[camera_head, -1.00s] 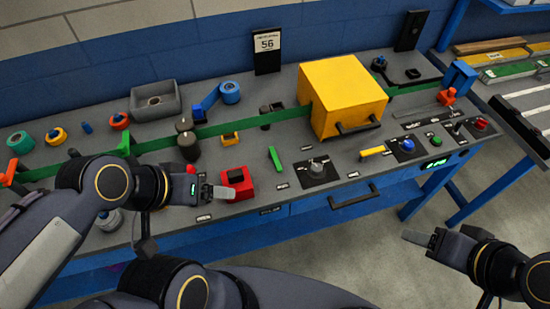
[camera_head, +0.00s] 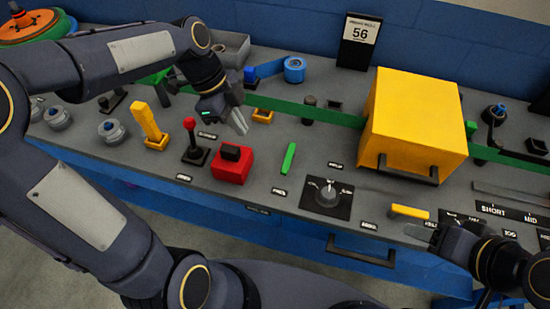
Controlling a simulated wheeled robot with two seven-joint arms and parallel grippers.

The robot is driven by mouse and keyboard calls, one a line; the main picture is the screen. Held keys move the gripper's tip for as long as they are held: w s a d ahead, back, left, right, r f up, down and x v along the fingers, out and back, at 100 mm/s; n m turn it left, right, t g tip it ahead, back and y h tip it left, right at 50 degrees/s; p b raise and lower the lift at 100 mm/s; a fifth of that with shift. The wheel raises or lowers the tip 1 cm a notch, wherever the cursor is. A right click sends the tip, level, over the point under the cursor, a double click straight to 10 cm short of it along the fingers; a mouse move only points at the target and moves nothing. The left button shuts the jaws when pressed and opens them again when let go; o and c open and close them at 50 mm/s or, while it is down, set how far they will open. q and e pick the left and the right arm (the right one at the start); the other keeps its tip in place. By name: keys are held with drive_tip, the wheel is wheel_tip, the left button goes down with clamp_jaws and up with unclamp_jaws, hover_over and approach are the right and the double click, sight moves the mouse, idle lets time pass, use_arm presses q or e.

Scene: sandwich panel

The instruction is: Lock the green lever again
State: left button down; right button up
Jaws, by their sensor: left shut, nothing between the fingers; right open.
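A slim green lever (camera_head: 288,158) stands on the grey panel, right of the red block and left of the black dial. Another green piece (camera_head: 158,76) shows by the green band at the left, partly hidden by my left arm. My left gripper (camera_head: 241,122) is shut and empty, above the panel behind the red block and left of the slim green lever, apart from it. My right gripper (camera_head: 422,232) is open at the panel's front edge, just below the yellow handle; whether it touches the panel I cannot tell.
A red block (camera_head: 231,166), a red-knobbed lever (camera_head: 193,142) and a yellow lever (camera_head: 149,124) stand at left. A black dial (camera_head: 327,194) and yellow handle (camera_head: 409,211) are at front. A large yellow box (camera_head: 413,118) straddles the green band (camera_head: 330,115).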

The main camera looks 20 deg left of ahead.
sight(288, 162)
use_arm(q)
drive_tip(key=shift+w+f, duration=0.15)
drive_tip(key=x, duration=1)
drive_tip(key=shift+s, duration=0.2)
drive_tip(key=shift+d+p, duration=0.5)
drive_tip(key=shift+d, duration=1.55)
